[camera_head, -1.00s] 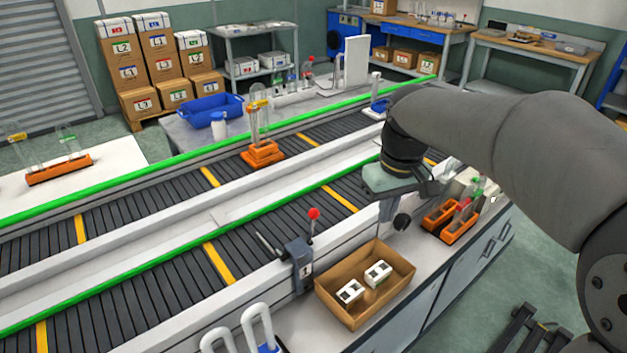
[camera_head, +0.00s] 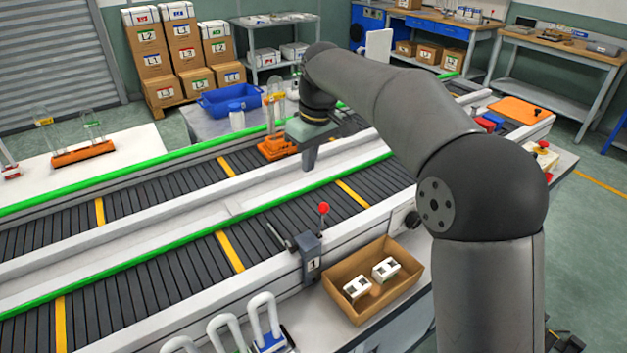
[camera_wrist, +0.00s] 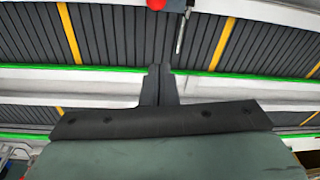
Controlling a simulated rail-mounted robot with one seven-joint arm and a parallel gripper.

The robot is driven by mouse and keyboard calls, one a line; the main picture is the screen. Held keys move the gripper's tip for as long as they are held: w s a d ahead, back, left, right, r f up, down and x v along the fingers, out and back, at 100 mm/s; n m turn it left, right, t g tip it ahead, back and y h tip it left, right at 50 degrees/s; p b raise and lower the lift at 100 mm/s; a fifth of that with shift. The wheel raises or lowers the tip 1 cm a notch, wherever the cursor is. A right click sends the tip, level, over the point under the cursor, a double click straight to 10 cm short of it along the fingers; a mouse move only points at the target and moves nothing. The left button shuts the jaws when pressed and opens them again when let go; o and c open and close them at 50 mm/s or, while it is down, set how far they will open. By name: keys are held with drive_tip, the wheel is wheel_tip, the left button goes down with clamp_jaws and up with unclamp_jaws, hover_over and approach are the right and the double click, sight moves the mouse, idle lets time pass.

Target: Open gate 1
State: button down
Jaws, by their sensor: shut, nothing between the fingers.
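Gate 1 is a dark grey block marked 1 (camera_head: 311,262) on the near conveyor's front rail. A short grey bar (camera_head: 277,236) reaches from the block over the near belt. In the wrist view the red knob (camera_wrist: 156,4) is cut by the top edge, with the bar (camera_wrist: 183,32) to its right. My gripper (camera_head: 309,166) is shut and empty, above the white strip between the two belts, behind the gate and apart from it. Its closed fingers (camera_wrist: 157,84) point towards the knob in the wrist view.
An orange holder with glass tubes (camera_head: 272,150) stands on the far belt, close behind my gripper. A cardboard box with white parts (camera_head: 405,295) sits right of the gate. White looped handles (camera_head: 228,328) stand in front.

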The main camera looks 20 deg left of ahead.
wheel_tip(320, 180, down, 8)
drive_tip(key=s+d+p, duration=0.1)
drive_tip(key=d, duration=0.1)
drive_tip(key=shift+s+f, duration=0.25)
drive_tip(key=shift+s, duration=0.05)
drive_tip(key=shift+d, duration=0.1)
drive_tip(key=shift+d+f+b, duration=0.1)
drive_tip(key=shift+b, duration=0.2)
